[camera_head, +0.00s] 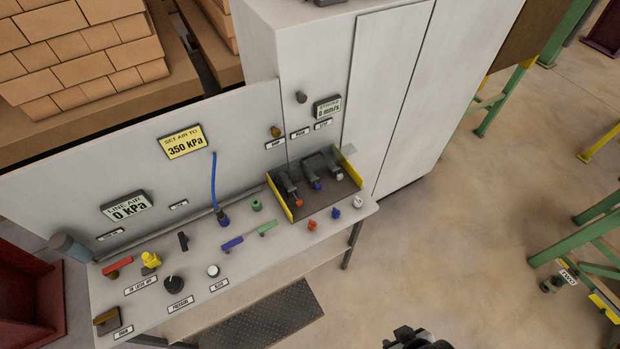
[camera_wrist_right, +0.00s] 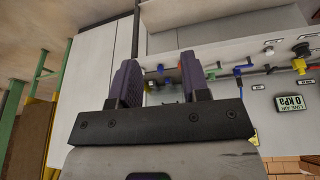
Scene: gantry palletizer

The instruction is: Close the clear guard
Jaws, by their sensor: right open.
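A dark tray with yellow side walls (camera_head: 283,203) sits at the right end of the grey bench and holds several dark levers with coloured tips. A small pale, see-through-looking piece (camera_head: 348,150) stands at the tray's back right corner; it may be part of the clear guard, but I cannot make out its outline. No clear cover is plainly seen over the levers. My right gripper (camera_head: 415,339) shows only in part at the bottom edge of the head view, well away from the tray. In the right wrist view (camera_wrist_right: 158,78) its two dark fingers are apart and empty. My left gripper is not in view.
The bench (camera_head: 245,273) carries knobs, coloured handles, a blue hose (camera_head: 213,180) and several small plugs in front of the tray. A grey cabinet (camera_head: 390,90) rises behind it. Green-legged stands (camera_head: 575,237) are at right. The floor between is clear.

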